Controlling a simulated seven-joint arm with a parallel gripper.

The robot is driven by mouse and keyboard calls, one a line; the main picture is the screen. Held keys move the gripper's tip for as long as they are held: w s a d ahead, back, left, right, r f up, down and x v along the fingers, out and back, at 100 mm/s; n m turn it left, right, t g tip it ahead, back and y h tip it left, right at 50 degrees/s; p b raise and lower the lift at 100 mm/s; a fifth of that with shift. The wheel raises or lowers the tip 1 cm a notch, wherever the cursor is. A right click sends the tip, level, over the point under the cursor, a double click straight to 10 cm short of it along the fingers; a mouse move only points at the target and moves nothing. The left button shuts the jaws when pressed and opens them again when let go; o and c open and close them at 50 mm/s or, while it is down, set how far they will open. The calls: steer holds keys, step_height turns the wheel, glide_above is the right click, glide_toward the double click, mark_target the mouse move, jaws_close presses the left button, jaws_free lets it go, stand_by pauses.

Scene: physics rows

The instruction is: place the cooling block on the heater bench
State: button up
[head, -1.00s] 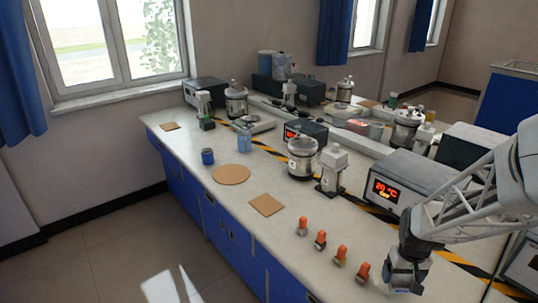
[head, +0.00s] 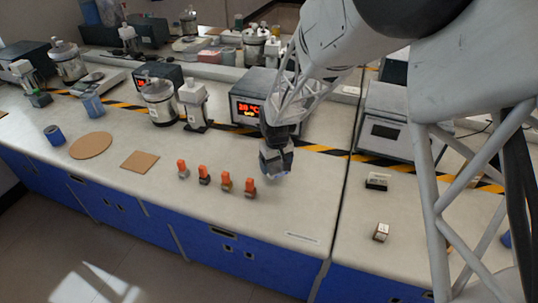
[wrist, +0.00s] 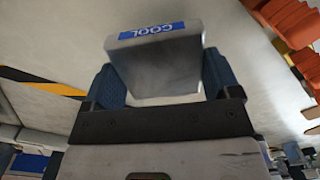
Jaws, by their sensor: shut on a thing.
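My gripper (head: 277,162) is shut on the cooling block (wrist: 155,65), a pale grey block with a blue "COOL" label that shows upside down in the wrist view. The block sits between the two blue-sided fingers. In the head view my gripper hangs above the near left bench (head: 300,215), right of the orange-topped items; the block is hard to make out there. A grey box with a red lit temperature display (head: 247,108) stands behind my gripper on this bench. I cannot tell which bench section is the heater bench.
Several orange-topped small items (head: 226,182) stand in a row left of my gripper. A square brown pad (head: 140,161) and a round one (head: 90,145) lie farther left. Two small blocks (head: 377,182) (head: 381,232) lie on the right bench section, past a dark seam. Bench front is clear.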

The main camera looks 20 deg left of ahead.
steer(key=w+a, duration=0.1)
steer(key=w, duration=0.1)
steer(key=w+a, duration=0.2)
steer(key=w, duration=0.1)
steer(key=w+a, duration=0.2)
steer(key=w, duration=0.1)
steer(key=shift+f, duration=0.4)
steer(key=shift+f, duration=1.8)
steer(key=o, duration=1)
steer(key=shift+f, duration=0.15)
step_height(320, 180, up, 12)
steer(key=shift+d+r, duration=0.1)
steer(key=shift+r, duration=0.15)
